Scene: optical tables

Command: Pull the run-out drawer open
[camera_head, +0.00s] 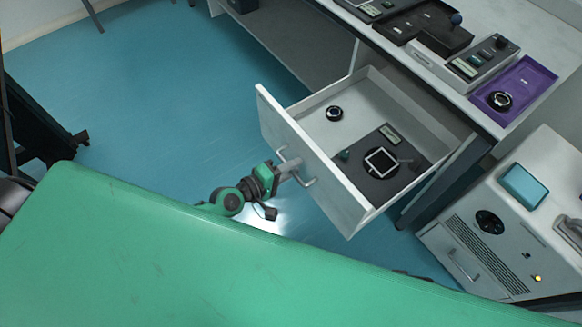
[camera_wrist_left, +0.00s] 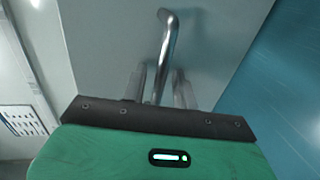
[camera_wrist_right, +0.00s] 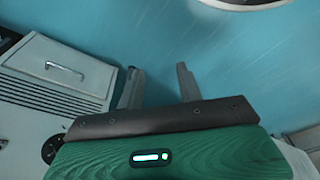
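The run-out drawer (camera_head: 348,212) stands well out from the bench, with its inside in view. Its front panel, with a metal bar handle (camera_head: 308,182), faces my left arm. My left gripper (camera_head: 285,168) is at one end of the handle. In the left wrist view the handle (camera_wrist_left: 168,45) runs between the two fingers (camera_wrist_left: 160,85), which are drawn in close around it. My right gripper (camera_wrist_right: 158,82) is open and empty over the floor; it does not show in the head view.
The drawer holds a round dark-rimmed piece (camera_head: 334,113) and a dark mat (camera_head: 372,186) with small parts. A purple tray (camera_head: 524,84) and instruments sit on the bench. A white cabinet (camera_head: 455,248) stands right of the drawer. Blue floor (camera_head: 160,90) is clear at left.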

